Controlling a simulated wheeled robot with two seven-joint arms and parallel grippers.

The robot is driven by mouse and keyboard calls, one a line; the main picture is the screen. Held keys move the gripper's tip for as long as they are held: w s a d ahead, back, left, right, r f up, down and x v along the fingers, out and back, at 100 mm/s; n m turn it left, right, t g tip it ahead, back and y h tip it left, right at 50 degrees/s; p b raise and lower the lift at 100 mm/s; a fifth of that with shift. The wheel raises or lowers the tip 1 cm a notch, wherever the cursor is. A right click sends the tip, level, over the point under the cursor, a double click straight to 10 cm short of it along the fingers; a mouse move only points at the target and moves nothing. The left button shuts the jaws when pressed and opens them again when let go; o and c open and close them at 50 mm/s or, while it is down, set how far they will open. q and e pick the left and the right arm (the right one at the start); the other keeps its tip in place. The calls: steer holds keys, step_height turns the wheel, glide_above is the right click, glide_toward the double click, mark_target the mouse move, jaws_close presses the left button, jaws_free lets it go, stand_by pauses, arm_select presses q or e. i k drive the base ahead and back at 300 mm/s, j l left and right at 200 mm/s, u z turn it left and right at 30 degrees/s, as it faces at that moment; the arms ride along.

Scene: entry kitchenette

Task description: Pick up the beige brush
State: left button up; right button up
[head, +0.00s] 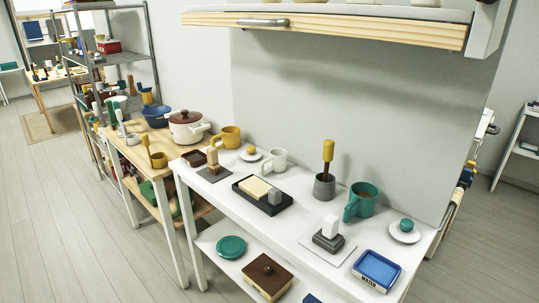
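A similar piece with a white upright handle on a dark grey base (328,238) stands on a pale mat nearer the front right. Neither of my grippers is in view.
Around the beige piece are a brown dish (194,158), a yellow mug (228,137) and a black tray (240,188) holding blocks. A grey cup (324,187), green mug (362,201) and blue tray (377,269) stand farther right. A wood-edged shelf (350,30) overhangs the table.

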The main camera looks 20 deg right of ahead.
mark_target(213, 165)
steer(key=i+j+z, duration=0.2)
steer(key=z, duration=0.25)
steer(key=i+j+z, duration=0.3)
steer(key=z, duration=0.15)
steer(key=i+j+z, duration=0.2)
steer(key=j+z, duration=0.25)
steer(key=l, duration=0.1)
